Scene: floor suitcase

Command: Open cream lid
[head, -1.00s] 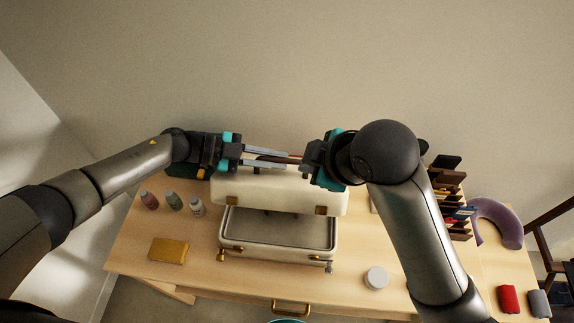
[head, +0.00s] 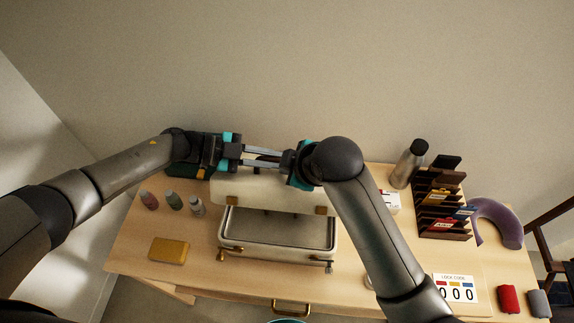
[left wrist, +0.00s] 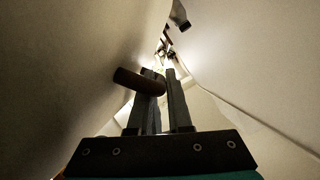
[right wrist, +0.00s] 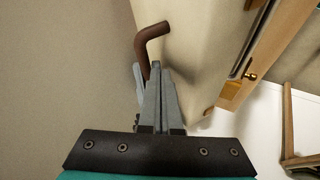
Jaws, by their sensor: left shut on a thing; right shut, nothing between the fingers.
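The cream suitcase stands on the wooden desk with its cream lid (head: 262,192) raised at the back and its base (head: 275,251) open to the front. The lid shows as a pale wall in the right wrist view (right wrist: 190,45). My left gripper (head: 280,158) is behind the lid's upper edge, shut on the brown handle, which shows in the left wrist view (left wrist: 138,81). My right gripper (right wrist: 158,68) is shut and empty, with its tips beside the bent brown handle (right wrist: 150,42). In the head view the two grippers face each other closely and hide most of the handle.
Several small bottles (head: 174,200) and a yellow block (head: 169,251) stand left of the suitcase. A metal flask (head: 408,163), a dark rack (head: 441,207), a lock code card (head: 455,290) and a purple neck pillow (head: 497,223) are at right. The wall is close behind the desk.

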